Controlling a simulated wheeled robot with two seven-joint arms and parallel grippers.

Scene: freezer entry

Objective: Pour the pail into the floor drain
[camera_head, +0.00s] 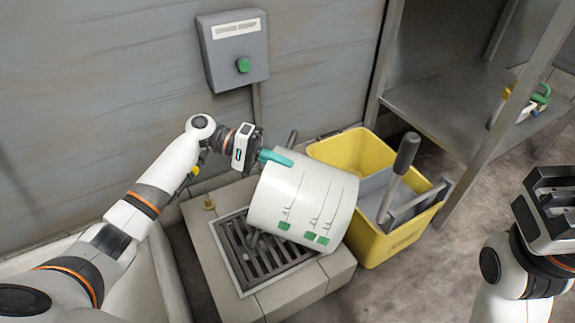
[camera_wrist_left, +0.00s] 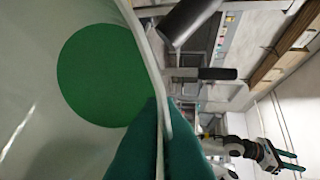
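The white pail (camera_head: 305,200), with green marks on its side, is tilted well over above the floor drain (camera_head: 262,262), a dark grate in a pale raised block. It hides the grate's right part. My left gripper (camera_head: 275,157) has its teal fingers shut on the pail's rim. The left wrist view shows the fingers pinching the pail wall (camera_wrist_left: 150,62), with a round green patch (camera_wrist_left: 100,75) inside; I cannot tell whether it is liquid. No clear stream shows. My right gripper (camera_head: 550,205) is at the right edge; in the left wrist view (camera_wrist_left: 283,158) its fingers are apart and empty.
A yellow mop bucket (camera_head: 345,150) with a grey wringer and handle stands close to the right of the pail. A metal shelf (camera_head: 450,105) is at the back right. A grey wall box (camera_head: 233,50) with a green button hangs above. A pale basin (camera_head: 140,285) is at lower left.

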